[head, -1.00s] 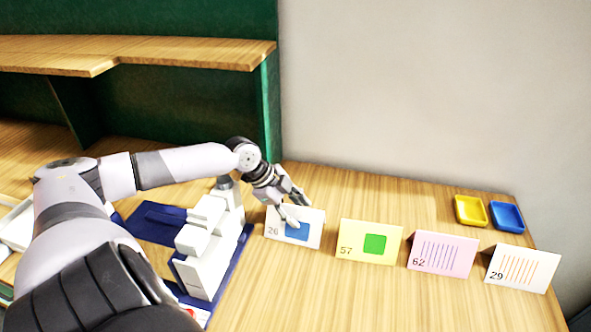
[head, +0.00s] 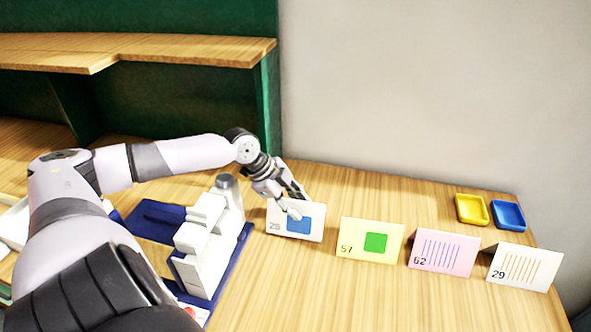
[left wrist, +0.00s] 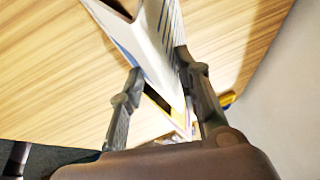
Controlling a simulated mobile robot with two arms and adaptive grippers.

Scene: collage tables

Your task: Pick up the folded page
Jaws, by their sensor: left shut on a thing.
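A white folded page marked 26 with a blue square (head: 299,226) stands tent-like at the left end of a row of folded pages. My left gripper (head: 293,206) reaches over it from behind and is shut on its upper part. In the left wrist view the page (left wrist: 150,38) runs between the two fingers of my left gripper (left wrist: 158,66). Whether its lower edge clears the table is hard to tell. My right gripper is not in view.
To the right stand a yellow page (head: 352,240), a pink page (head: 443,250) and a white page with orange lines (head: 523,267). A yellow tray (head: 471,209) and a blue tray (head: 508,215) lie behind. A white device (head: 205,250) on a blue base stands close left.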

